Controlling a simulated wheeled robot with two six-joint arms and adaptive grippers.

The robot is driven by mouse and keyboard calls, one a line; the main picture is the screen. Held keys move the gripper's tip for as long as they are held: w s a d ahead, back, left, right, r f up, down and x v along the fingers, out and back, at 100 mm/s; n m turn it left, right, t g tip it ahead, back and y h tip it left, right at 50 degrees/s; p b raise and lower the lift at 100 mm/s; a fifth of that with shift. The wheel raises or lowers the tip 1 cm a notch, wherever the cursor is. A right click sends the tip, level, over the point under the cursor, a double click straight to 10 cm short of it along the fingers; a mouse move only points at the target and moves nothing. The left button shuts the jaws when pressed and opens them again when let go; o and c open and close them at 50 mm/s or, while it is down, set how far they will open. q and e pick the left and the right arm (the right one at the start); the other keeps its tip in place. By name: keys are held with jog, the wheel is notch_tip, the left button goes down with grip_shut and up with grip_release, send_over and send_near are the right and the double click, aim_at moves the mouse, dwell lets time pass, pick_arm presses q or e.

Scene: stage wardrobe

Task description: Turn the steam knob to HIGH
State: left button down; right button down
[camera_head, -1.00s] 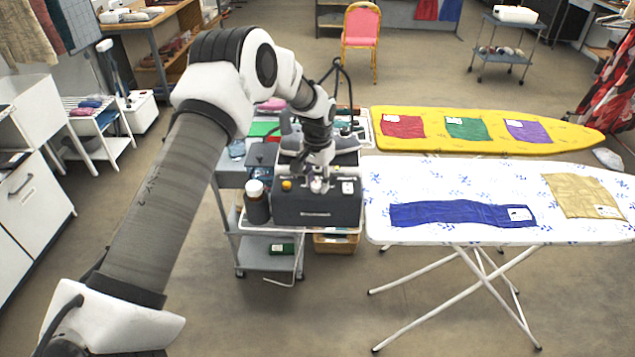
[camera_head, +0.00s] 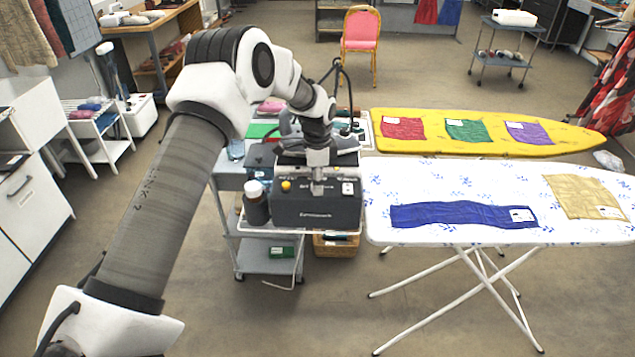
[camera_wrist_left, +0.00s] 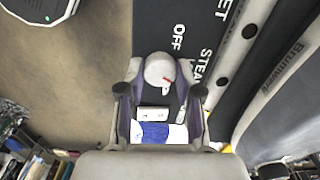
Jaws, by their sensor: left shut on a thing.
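The steam station (camera_head: 300,213) is a dark box on a grey cart, with a yellow button (camera_head: 286,186) and a white switch (camera_head: 348,188) on its top panel. My left gripper (camera_head: 318,188) reaches down onto the panel between them and hides the knob in the head view. In the left wrist view, the pale round steam knob (camera_wrist_left: 158,68) with a red mark sits between the fingers of my left gripper (camera_wrist_left: 160,92), which is shut on it. The words OFF and STEA are readable beside it. HIGH is not readable. My right gripper is not in view.
Open floor lies in front.

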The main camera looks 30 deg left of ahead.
pick_arm(q)
jog(key=m, duration=0.4)
jog(key=shift+w+r+m, duration=0.1)
jog(key=shift+r+m, duration=0.05)
jog(key=shift+m, duration=0.15)
jog(key=shift+m+b, duration=0.3)
jog(key=shift+m, duration=1.5)
jog(key=shift+w+r, duration=0.1)
jog(key=c, duration=0.8)
grip_release()
jog(key=shift+o, duration=0.2)
notch_tip(320, 180, up, 12)
